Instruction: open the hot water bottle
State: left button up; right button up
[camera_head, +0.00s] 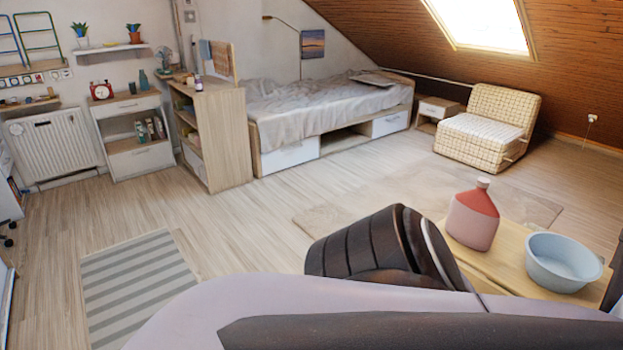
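The hot water bottle (472,216) looks like a rounded pink bottle with a red upper part. It stands upright on a light wooden table (500,272) at the lower right. Its pale pink cap (483,182) is on top of the neck. Neither of my grippers shows in the head view. Large grey and black parts of my own arm fill the bottom of the view and hide the near part of the table.
A light blue basin (563,263) stands right of the bottle on the same table. A beige rug (350,206) lies on the floor behind. A bed (310,120), a wicker chair (489,128) and a shelf unit (222,135) are farther back. The left floor is mostly free.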

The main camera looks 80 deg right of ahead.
aim_at(473, 221)
jog(key=z, duration=3.6)
jog(key=i+j+z, duration=0.15)
jog(key=i+j, duration=0.2)
jog(key=i+j+z, duration=0.2)
jog(key=i+j, duration=0.15)
jog(key=i+j+z, duration=0.15)
jog(key=i+j, duration=0.15)
jog(key=j, duration=0.25)
